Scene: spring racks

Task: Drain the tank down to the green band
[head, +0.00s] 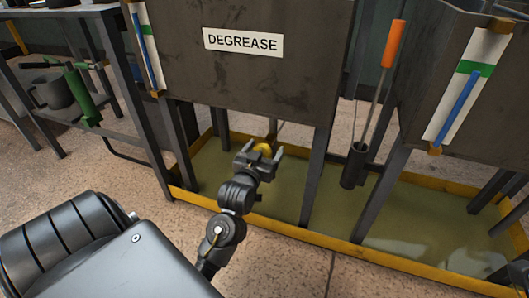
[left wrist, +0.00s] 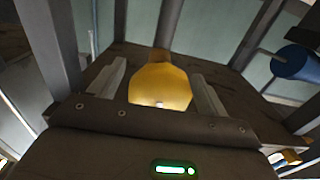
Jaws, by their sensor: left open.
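A dark tank labelled DEGREASE (head: 300,75) stands ahead in the head view. A white gauge (head: 148,45) on its left side has a green band and a blue column; exactly where the column's top lies is hard to tell. A yellow valve knob (head: 264,147) sits below the tank. My left gripper (head: 261,156) is open at the knob, with a finger on either side. In the left wrist view the knob (left wrist: 160,86) lies between the spread fingers, with gaps on both sides. My right gripper is not in view.
A yellow-edged tray (head: 320,240) with greenish liquid lies under the tanks. A second tank (head: 430,90) with its own gauge (head: 466,85) stands at right. An orange-handled tool (head: 394,45) is between them. A rack with a grey can (head: 52,92) stands at left.

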